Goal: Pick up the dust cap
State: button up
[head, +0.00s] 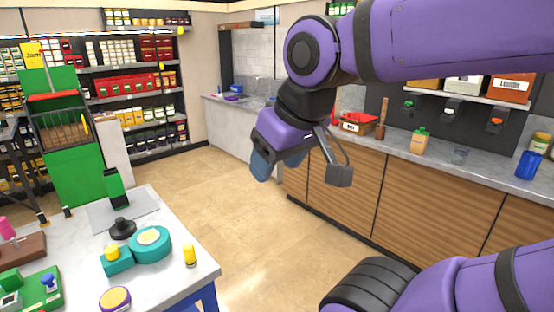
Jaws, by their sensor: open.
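Teal pump-like parts (151,245) lie on the grey table (208,269) at the lower left, one of them round with a pale disc on top. A yellow cap-like piece (112,252) sits on the smaller teal block. A small yellow cylinder (189,256) stands alone near the table's right edge. I cannot tell for sure which piece is the dust cap.
A black knobbed piece (122,229), a purple-rimmed disc (115,299) and a green device (38,291) also lie on the table. A green machine (70,150) stands behind it. Open floor (245,225) separates the table from the wood-fronted counter (345,190).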

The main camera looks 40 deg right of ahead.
aim_at(123, 230)
jog(key=i+j, duration=0.3)
jog(key=i, duration=0.15)
jog(key=i+j, duration=0.3)
jog(key=i, duration=0.2)
